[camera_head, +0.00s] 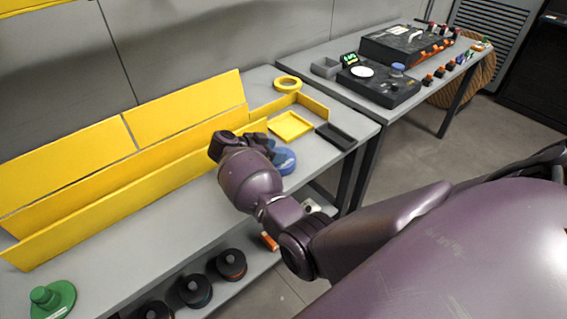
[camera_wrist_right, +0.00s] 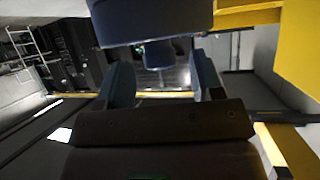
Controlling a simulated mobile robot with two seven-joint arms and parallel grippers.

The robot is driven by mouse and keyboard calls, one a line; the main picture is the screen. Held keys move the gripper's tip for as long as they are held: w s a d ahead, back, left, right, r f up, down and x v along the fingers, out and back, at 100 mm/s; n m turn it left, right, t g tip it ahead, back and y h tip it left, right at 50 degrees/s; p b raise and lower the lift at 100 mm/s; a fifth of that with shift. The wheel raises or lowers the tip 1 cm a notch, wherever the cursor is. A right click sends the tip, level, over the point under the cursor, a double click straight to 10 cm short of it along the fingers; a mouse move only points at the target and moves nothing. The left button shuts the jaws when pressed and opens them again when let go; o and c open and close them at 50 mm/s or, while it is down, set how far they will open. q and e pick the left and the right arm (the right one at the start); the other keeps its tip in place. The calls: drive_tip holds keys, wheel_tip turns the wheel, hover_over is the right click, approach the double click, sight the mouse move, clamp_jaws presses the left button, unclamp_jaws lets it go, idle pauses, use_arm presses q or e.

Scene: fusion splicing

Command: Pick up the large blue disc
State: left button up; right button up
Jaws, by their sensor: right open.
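The large blue disc (camera_head: 284,161) lies on the grey table, partly hidden behind my right gripper and wrist. In the right wrist view the blue disc (camera_wrist_right: 150,22) fills the top, with its knob (camera_wrist_right: 158,54) showing in the gap between the fingertips. My right gripper (camera_head: 266,147) is at the disc in the head view. Its two fingers stand apart in the right wrist view (camera_wrist_right: 163,78), and nothing is gripped. I cannot tell whether a finger touches the knob. My left gripper is not in view.
A yellow tray (camera_head: 291,125), a black tray (camera_head: 336,136) and a yellow ring (camera_head: 288,84) lie beyond the disc. Yellow panels (camera_head: 130,140) line the table's back. A green disc (camera_head: 53,299) is at the near left. Dark spools (camera_head: 195,290) sit on the lower shelf.

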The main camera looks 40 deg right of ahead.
drive_tip(key=shift+d+f, duration=0.2)
drive_tip(key=shift+d, duration=0.1)
drive_tip(key=shift+a+r, duration=0.1)
drive_tip(key=shift+c, duration=0.5)
drive_tip(key=c, duration=0.9)
drive_tip(key=shift+r, duration=0.1)
